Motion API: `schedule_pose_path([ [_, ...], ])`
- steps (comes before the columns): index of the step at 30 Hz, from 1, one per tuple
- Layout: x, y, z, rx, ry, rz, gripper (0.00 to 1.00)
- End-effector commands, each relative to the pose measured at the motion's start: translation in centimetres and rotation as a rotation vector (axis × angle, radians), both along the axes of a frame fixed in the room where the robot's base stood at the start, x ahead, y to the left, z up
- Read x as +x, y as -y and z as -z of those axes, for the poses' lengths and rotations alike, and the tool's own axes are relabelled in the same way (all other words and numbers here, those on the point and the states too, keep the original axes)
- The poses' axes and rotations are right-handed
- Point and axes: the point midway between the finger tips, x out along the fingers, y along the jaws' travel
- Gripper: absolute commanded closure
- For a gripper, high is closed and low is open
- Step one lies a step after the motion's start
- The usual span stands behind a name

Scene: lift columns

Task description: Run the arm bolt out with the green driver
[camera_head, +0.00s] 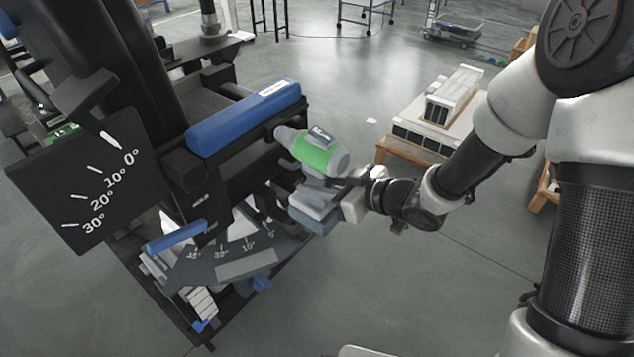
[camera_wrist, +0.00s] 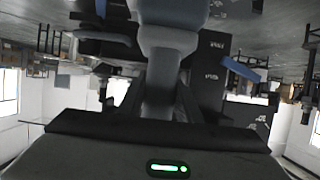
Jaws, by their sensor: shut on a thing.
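The green driver (camera_head: 318,153), with a grey nose and a dark label on top, is held in the air beside the black column stand. My gripper (camera_head: 345,187) comes from the right and is shut on its grey handle. In the wrist view, the grey handle (camera_wrist: 165,85) stands between the fingers of my gripper (camera_wrist: 160,95). The driver's nose points left at the side of the black arm under the blue pad (camera_head: 245,118). The arm bolt is not distinguishable; the nose covers that spot. I cannot tell whether the nose touches it.
A dark angle plate (camera_head: 90,190) marked in degrees sticks out at left. A lower scale plate (camera_head: 245,262) sits below the driver. A pallet (camera_head: 425,130) with boxed parts stands behind my gripper. The floor (camera_head: 400,290) at front right is clear.

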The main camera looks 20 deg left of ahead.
Motion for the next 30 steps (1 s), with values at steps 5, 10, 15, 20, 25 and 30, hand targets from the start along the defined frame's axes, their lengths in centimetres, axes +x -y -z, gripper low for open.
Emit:
schedule_pose_path([
  [5,0.19,-0.43,-0.72,0.014,0.012,-0.005,1.00],
  [10,0.15,-0.30,-0.79,0.014,0.012,-0.005,1.00],
  [15,0.08,-0.22,-0.75,0.014,0.013,-0.006,1.00],
  [20,0.05,-0.20,-0.75,0.014,0.014,-0.006,1.00],
  [25,-0.03,-0.06,-0.76,0.014,0.013,-0.007,1.00],
  [30,-0.10,0.02,-0.70,0.013,0.012,-0.008,1.00],
])
